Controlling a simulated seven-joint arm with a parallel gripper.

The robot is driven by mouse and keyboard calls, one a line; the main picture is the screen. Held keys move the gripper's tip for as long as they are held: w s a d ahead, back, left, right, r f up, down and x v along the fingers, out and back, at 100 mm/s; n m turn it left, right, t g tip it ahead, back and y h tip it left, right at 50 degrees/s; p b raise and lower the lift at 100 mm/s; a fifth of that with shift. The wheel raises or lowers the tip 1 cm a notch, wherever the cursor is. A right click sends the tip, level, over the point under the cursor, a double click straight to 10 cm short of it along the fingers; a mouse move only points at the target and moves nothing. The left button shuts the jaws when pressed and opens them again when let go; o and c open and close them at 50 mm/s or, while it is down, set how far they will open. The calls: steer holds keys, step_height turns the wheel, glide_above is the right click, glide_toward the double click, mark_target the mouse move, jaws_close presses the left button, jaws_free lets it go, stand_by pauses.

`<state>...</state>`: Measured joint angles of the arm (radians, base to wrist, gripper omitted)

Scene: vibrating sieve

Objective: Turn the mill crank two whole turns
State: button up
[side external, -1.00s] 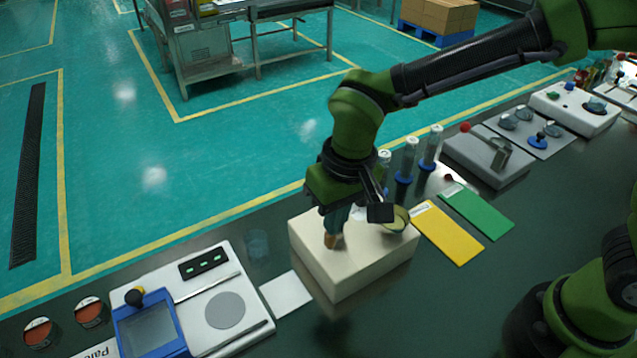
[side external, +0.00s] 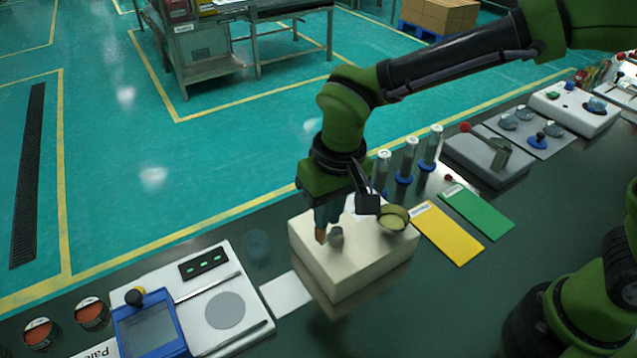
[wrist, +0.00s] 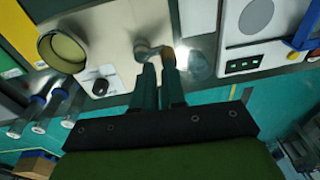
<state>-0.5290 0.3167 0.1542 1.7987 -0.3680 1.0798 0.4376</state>
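The mill is a cream box (side external: 360,262) on the dark bench, also in the wrist view (wrist: 115,25). Its crank has a grey metal hub (side external: 336,236) on top and a copper-coloured handle (side external: 320,236). In the wrist view the crank's grey arm (wrist: 146,48) runs to the handle (wrist: 168,57). My gripper (side external: 321,226) points down over the box's left part, its fingers close together at the handle. In the wrist view my gripper (wrist: 160,68) appears closed around the handle; the fingers partly hide the contact.
A round bowl (side external: 393,218) stands on the mill's right, near a black knob (wrist: 100,86). Capped tubes (side external: 410,160) stand behind. Yellow (side external: 447,232) and green (side external: 477,211) cards lie right. A white panel with a blue frame (side external: 148,325) lies left.

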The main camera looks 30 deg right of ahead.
steer(key=shift+o, duration=0.3)
steer(key=shift+g+h, duration=0.3)
steer(key=shift+g, duration=0.3)
steer(key=s+f, duration=0.1)
steer(key=f, duration=0.1)
steer(key=s+d+f, duration=0.1)
steer(key=s+f, duration=0.1)
steer(key=shift+d, duration=0.1)
steer(key=shift+s, duration=0.15)
steer(key=shift+c, duration=0.3)
steer(key=shift+r, duration=0.1)
steer(key=shift+c, duration=0.3)
steer(key=shift+o, duration=1.3)
steer(key=shift+a+r, duration=0.2)
steer(key=shift+r, duration=1.25)
steer(key=o, duration=0.3)
steer(key=shift+w+d+r, duration=0.1)
steer(key=shift+w+r, duration=0.05)
steer(key=shift+r, duration=0.95)
steer(key=shift+w+d+r, duration=0.1)
steer(key=shift+r, duration=0.95)
